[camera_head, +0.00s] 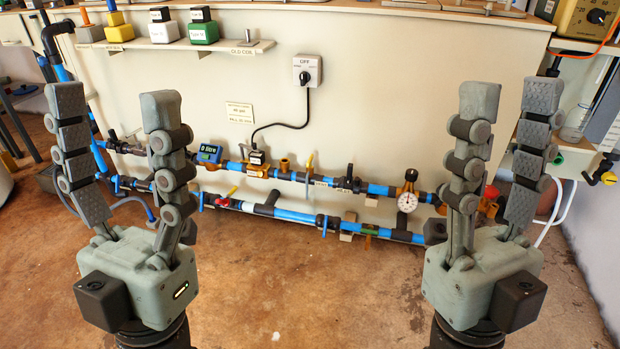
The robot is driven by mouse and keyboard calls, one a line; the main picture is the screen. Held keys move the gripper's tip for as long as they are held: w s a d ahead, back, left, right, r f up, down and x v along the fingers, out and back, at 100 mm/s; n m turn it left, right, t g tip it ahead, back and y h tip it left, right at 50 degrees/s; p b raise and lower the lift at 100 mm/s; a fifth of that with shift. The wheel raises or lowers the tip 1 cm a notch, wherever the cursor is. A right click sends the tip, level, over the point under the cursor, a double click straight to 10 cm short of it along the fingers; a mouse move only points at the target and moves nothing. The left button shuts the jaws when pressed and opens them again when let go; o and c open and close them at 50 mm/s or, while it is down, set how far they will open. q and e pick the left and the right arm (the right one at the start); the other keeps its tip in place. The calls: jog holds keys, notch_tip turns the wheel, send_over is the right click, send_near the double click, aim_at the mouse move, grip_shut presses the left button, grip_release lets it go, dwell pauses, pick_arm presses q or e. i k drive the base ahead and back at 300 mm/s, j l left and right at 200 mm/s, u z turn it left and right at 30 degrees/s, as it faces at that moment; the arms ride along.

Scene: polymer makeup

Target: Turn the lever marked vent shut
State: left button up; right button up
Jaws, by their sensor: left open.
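Two horizontal blue pipe runs with small valve levers cross the pale panel. The upper run has a yellow lever (309,162), standing about upright. The lower run has a red lever (225,200), tilted, and a blue lever (324,227) pointing down. Small tags sit by the valves, such as the tag (318,182) near the yellow lever; their words are too small to read surely, so I cannot tell which lever is the vent. My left gripper (112,100) is open and empty at the left. My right gripper (510,97) is open and empty at the right. Both stand upright, in front of the panel.
A pressure gauge (407,202) is at the right of the pipes. A blue digital meter (209,154) and a switch box (307,70) with a hanging cable are on the panel. A shelf (170,44) holds coloured blocks. The brown floor in front is clear.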

aim_at(309, 161)
jog(key=i+l+z, duration=0.1)
jog(key=i+l, duration=0.2)
jog(key=i, duration=0.2)
jog(key=i+l, duration=0.25)
jog(key=i, duration=0.25)
jog(key=i+l+z, duration=0.15)
jog(key=i, duration=0.35)
jog(key=l, duration=0.1)
